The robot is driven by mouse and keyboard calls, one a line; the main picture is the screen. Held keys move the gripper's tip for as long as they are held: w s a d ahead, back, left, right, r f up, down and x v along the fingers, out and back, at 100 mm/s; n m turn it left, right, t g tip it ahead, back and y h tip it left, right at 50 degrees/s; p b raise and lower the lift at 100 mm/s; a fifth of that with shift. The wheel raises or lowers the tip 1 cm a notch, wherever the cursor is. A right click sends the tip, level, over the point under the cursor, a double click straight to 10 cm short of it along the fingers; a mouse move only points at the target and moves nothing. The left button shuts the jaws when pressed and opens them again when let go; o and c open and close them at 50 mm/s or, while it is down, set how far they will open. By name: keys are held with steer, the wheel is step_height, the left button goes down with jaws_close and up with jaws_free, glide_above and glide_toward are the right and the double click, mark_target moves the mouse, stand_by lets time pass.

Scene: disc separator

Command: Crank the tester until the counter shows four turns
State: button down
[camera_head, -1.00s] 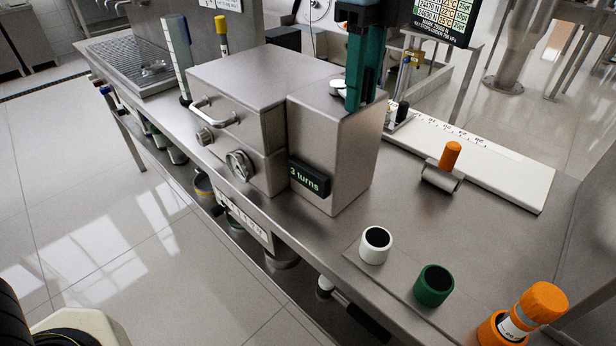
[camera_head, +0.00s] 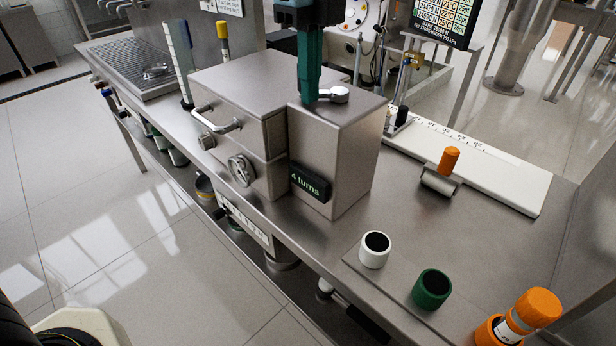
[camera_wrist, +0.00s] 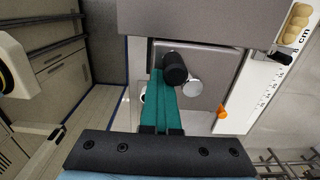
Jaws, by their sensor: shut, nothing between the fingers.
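The tester (camera_head: 335,150) is a brushed steel box on the bench. Its dark counter (camera_head: 310,181) reads "4 turns" in green. The silver crank hub (camera_head: 340,94) is on its top, with the crank arm pointing left in the head view. In the wrist view, the crank's black knob (camera_wrist: 175,68) stands beside the silver hub (camera_wrist: 193,86). My gripper (camera_head: 308,101) has green fingers, shut and empty, low over the tester's top at the crank's left end. In the wrist view, the fingers (camera_wrist: 157,74) are just left of the knob; I cannot tell whether they touch it.
A steel cabinet (camera_head: 235,95) with a handle and dial adjoins the tester on the left. White (camera_head: 375,249) and green (camera_head: 432,289) cups and an orange bottle (camera_head: 517,318) stand at the front right.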

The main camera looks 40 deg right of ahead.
mark_target(348, 87)
steer(key=shift+w+d, duration=0.35)
steer(key=shift+w, duration=0.4)
steer(key=shift+w+d+p, duration=0.6)
steer(key=shift+d+p, duration=0.15)
steer(key=shift+p, duration=0.05)
steer(key=shift+w+d+p, duration=0.2)
steer(key=shift+d+p, duration=0.15)
steer(key=shift+d, duration=0.25)
steer(key=shift+w+d+p, duration=0.15)
steer(key=shift+d+p, duration=0.2)
steer(key=shift+d, duration=0.2)
steer(key=shift+s+d+p, duration=0.2)
steer(key=shift+d+p, duration=0.35)
steer(key=shift+d, duration=0.45)
steer(key=shift+s+d+p, duration=0.35)
steer(key=shift+d, duration=0.2)
steer(key=shift+s+d+p, duration=0.4)
steer(key=shift+s+d, duration=0.45)
steer(key=shift+s, duration=0.15)
steer(key=c, duration=1.6)
jaws_free()
jaws_free()
